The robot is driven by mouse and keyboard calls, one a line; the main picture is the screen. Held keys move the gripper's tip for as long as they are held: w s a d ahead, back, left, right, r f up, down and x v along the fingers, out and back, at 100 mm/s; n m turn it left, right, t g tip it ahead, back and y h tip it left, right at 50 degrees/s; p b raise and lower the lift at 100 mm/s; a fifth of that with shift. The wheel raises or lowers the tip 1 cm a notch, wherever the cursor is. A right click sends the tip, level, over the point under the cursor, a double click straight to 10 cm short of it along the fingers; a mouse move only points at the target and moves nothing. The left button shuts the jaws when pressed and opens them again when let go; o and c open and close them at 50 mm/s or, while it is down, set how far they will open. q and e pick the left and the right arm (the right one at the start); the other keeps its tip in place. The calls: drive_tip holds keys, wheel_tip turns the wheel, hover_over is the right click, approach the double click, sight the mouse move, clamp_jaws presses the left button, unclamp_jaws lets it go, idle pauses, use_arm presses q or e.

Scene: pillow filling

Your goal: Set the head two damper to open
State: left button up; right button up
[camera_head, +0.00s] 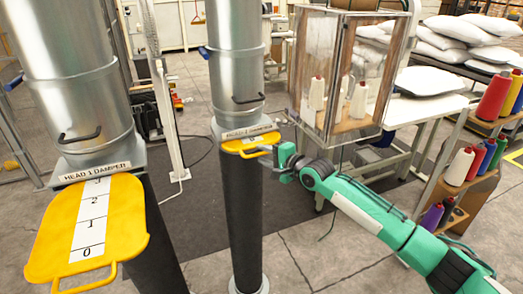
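The head two damper is a yellow slide plate (250,143) on the middle metal duct (237,75). Its label (247,132) sits just above it. Only a short length of the plate sticks out, with a small loop handle (257,154) at its front. My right gripper (277,158) is at the right side of this handle, touching or very close to it. It is small and seen side-on, so I cannot tell whether its fingers are open or shut. My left gripper is not in view.
The head one damper's yellow plate (85,232) sticks far out at the left, showing a numbered scale. A clear-walled cabinet (345,75) with thread cones stands behind my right arm. Coloured thread cones (460,167) stand at the right. White pillows (465,35) lie behind.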

drive_tip(key=shift+w+a+f, duration=0.1)
drive_tip(key=shift+w+a, duration=0.4)
drive_tip(key=shift+w, duration=0.05)
clamp_jaws()
